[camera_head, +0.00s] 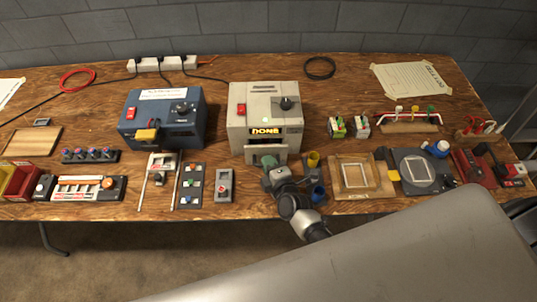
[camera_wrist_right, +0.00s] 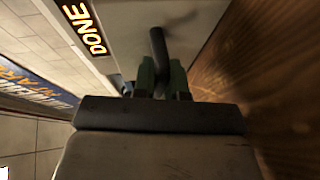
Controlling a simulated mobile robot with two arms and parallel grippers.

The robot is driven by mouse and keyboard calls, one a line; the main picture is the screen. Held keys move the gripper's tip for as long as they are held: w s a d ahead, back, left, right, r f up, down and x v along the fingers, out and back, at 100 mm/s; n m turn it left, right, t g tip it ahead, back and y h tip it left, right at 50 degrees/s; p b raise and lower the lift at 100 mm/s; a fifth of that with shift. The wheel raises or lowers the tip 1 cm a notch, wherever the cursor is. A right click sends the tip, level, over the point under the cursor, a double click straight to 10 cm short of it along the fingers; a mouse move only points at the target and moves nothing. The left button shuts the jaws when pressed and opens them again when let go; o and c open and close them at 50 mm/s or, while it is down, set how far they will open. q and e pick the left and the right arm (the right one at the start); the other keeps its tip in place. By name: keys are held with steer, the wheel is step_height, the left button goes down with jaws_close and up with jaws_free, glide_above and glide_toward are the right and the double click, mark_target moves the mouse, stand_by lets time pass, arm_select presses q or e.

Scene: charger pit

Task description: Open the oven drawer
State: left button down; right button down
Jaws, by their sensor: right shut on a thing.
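The oven is a beige box (camera_head: 240,113) in the middle of the bench, with a red switch, a dark knob and a lit "DONE" display (camera_head: 265,131). The display also shows in the right wrist view (camera_wrist_right: 84,28). Below it is a dark slot and the drawer's beige front (camera_head: 266,153). My right gripper (camera_head: 272,168) is at the lower front of the oven. In the right wrist view its green fingertips (camera_wrist_right: 161,82) are shut on a dark bar handle (camera_wrist_right: 158,48). How far the drawer is out is hard to tell. My left gripper is not in view.
A blue box (camera_head: 165,120) with a knob stands left of the oven. Yellow and blue cups (camera_head: 317,190) stand close right of my right gripper. A wooden fixture (camera_head: 360,190) lies further right, and a small grey switch box (camera_head: 224,185) lies to the left.

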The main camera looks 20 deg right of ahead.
steer(key=s+a+p, duration=0.1)
steer(key=s, duration=0.2)
steer(key=s+a+p, duration=0.1)
steer(key=s, duration=0.3)
steer(key=s+a+p, duration=0.1)
steer(key=s, duration=0.3)
steer(key=shift+p, duration=0.35)
steer(key=shift+s+a, duration=0.2)
steer(key=shift+s, duration=0.15)
steer(key=c, duration=1.5)
jaws_free()
steer(key=shift+w, duration=0.1)
steer(key=shift+o, duration=0.2)
steer(key=b+v, duration=0.1)
steer(key=v, duration=1)
steer(key=shift+f, duration=0.15)
